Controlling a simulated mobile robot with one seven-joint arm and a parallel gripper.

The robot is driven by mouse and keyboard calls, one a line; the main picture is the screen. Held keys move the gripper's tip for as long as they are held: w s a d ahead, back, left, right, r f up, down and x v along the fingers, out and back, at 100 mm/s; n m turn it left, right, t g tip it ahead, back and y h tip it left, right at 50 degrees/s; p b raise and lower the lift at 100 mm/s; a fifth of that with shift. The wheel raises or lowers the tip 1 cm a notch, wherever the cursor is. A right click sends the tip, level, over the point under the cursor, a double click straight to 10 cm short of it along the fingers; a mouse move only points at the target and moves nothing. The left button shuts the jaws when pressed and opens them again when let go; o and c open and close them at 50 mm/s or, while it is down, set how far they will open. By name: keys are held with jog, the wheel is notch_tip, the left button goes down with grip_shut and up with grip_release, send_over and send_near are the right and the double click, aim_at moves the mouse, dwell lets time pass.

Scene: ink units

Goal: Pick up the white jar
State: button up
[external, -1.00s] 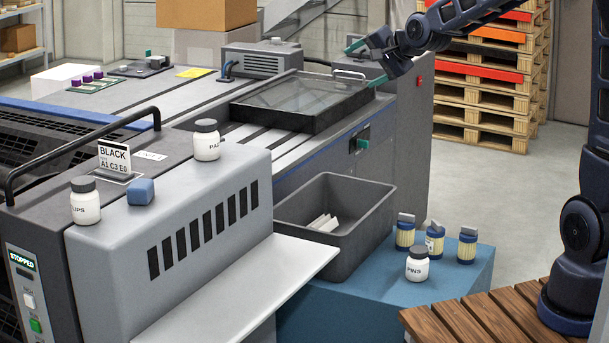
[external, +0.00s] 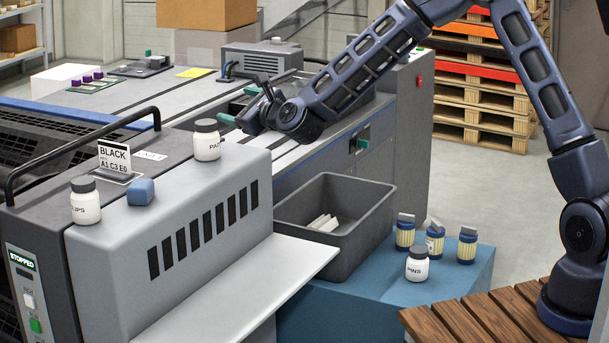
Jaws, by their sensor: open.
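Three white jars with dark grey lids are in the external view. One, its label starting "PA" (external: 207,141), stands upright on the grey machine cover. Another, its label ending in "IPS" (external: 85,203), stands at the cover's left end. The third, labelled "PINS" (external: 417,265), stands on the blue block by the crate. My gripper (external: 238,105) is open, its teal-tipped fingers apart and seemingly empty. In the picture it is up and right of the "PA" jar, with a gap between them.
A blue block-like item (external: 141,192) and a "BLACK" card (external: 115,158) are near the left jars. A dark crate (external: 350,245) holds pale pieces. Several blue-and-cream containers (external: 405,234) stand around the PINS jar. A black rail (external: 80,143) rises at the left.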

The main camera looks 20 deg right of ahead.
aim_at(202, 120)
jog(key=a+f+m, duration=0.1)
jog(key=f+m, duration=0.1)
jog(key=a+f+m+t+h, duration=0.1)
jog(key=a+m, duration=0.1)
jog(key=a+f+m+h, duration=0.1)
jog(key=f+m, duration=0.1)
jog(key=shift+s+a+f+t, duration=0.15)
jog(key=shift+s+f+t, duration=0.15)
jog(key=shift+s+f, duration=0.1)
jog(key=shift+s+a+f+m+h, duration=0.15)
jog(key=shift+f+m+h, duration=0.15)
jog(key=shift+m, duration=0.2)
jog(key=shift+w+a+f+m+h, duration=0.1)
jog(key=shift+f+m+h, duration=0.15)
jog(key=shift+m, duration=0.25)
jog(key=shift+x, duration=5.35)
jog(key=shift+r, duration=0.15)
jog(key=shift+c, duration=0.2)
jog(key=c, duration=1.1)
